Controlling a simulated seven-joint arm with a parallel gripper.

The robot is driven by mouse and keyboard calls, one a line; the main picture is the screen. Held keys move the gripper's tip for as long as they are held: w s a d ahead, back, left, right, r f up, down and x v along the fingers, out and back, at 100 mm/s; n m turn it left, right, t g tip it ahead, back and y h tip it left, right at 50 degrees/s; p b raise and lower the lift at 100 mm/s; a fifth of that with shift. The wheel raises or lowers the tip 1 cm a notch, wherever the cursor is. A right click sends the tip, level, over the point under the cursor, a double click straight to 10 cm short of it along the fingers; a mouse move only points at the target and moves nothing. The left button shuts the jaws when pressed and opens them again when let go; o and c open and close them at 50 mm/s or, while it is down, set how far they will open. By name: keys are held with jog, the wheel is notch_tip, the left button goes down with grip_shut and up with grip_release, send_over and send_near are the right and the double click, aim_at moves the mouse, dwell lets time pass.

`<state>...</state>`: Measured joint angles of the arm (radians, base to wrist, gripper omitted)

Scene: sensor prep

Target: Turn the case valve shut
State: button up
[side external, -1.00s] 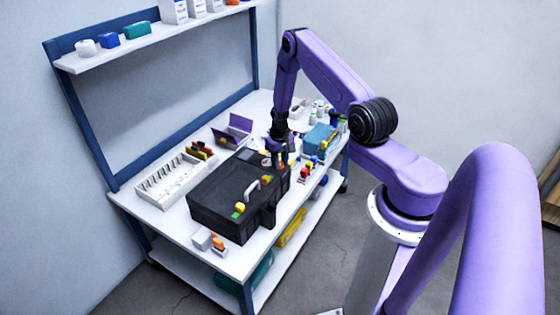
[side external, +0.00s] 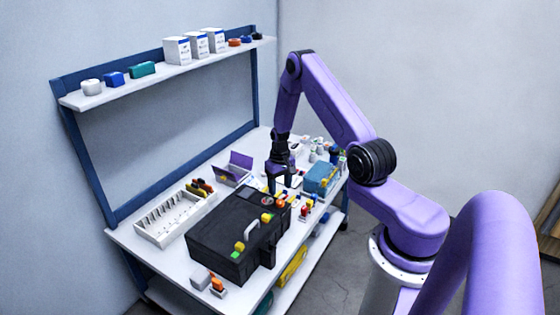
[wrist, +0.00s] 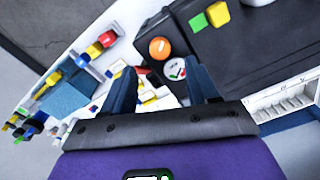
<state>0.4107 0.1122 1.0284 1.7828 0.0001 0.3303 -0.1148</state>
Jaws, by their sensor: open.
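The black case (side external: 215,232) lies on the white workbench, its lid upward with a grey handle. It also shows at the upper right of the wrist view (wrist: 235,48). At the case's end near my gripper are a round orange knob (wrist: 159,47) and a small white dial with red and green marks (wrist: 175,68). I cannot tell for sure which is the valve. My gripper (wrist: 160,68) points down over this end, its two dark fingers apart and empty. In the wrist view the dial sits between the fingertips, near the right one. Contact cannot be judged.
A white slotted tray (side external: 150,235) stands left of the case. A purple-lidded box (side external: 240,162) and a blue box (side external: 318,180) stand farther back. Small coloured parts crowd the bench beside my gripper. A shelf (side external: 90,98) with boxes runs above the back.

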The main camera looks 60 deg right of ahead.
aim_at(280, 201)
notch_tip(280, 201, up, 11)
dwell(0.4)
jog(key=s+a+r+n, duration=0.2)
jog(key=a+r+n, duration=0.15)
jog(key=a, duration=0.45)
jog(key=s+a+r+n, duration=0.2)
jog(key=a+r, duration=0.2)
jog(key=a, duration=0.4)
jog(key=s+a+r+n, duration=0.2)
jog(key=a+r+n, duration=0.1)
jog(key=a, duration=0.5)
jog(key=s+a+r+n, duration=0.2)
jog(key=s+n, duration=0.2)
jog(key=s, duration=0.7)
jog(key=s+a+r+n, duration=0.3)
jog(key=s+n, duration=0.1)
jog(key=s, duration=0.7)
jog(key=shift+s+a+r+n, duration=0.15)
jog(key=shift+s+a+n, duration=0.1)
jog(key=shift+n, duration=0.1)
